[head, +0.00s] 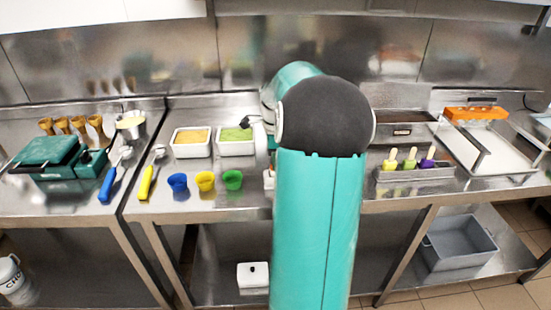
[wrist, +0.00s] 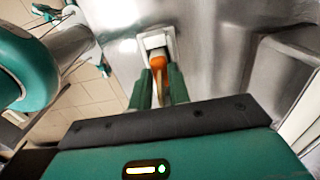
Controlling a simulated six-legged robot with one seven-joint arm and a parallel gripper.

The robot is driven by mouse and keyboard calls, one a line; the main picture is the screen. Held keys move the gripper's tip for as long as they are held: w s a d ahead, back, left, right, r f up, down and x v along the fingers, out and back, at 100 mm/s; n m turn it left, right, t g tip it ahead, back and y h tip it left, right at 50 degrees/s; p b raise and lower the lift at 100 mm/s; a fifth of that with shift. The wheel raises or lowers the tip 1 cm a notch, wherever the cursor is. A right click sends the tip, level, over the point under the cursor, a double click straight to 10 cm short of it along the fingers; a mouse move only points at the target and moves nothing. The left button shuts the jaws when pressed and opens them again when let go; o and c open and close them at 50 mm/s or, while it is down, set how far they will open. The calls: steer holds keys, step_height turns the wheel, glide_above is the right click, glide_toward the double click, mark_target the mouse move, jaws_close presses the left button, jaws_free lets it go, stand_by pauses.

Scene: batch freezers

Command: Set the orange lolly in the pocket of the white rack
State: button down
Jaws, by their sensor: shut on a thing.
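In the wrist view my gripper (wrist: 160,82) is shut on the orange lolly (wrist: 159,61), with its two green fingers on either side of the pale stick. The lolly's orange end points away from the gripper toward the white rack (wrist: 154,41). It overlaps the rack's near part in the picture; I cannot tell whether it is inside the pocket or just above it. In the head view my arm hides the gripper and the lolly. Only a sliver of the white rack (head: 268,181) shows at the arm's left edge, near the counter front.
Blue, yellow and green cups (head: 205,181) stand left of my arm. Two white tubs (head: 192,151) sit behind them. To the right, a metal holder (head: 415,176) carries several lollies.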

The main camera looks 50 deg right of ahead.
steer(key=shift+f, duration=0.25)
stand_by(0.5)
steer(key=c, duration=1.2)
jaws_free()
steer(key=shift+c, duration=0.2)
step_height(320, 180, up, 14)
steer(key=shift+f, duration=0.1)
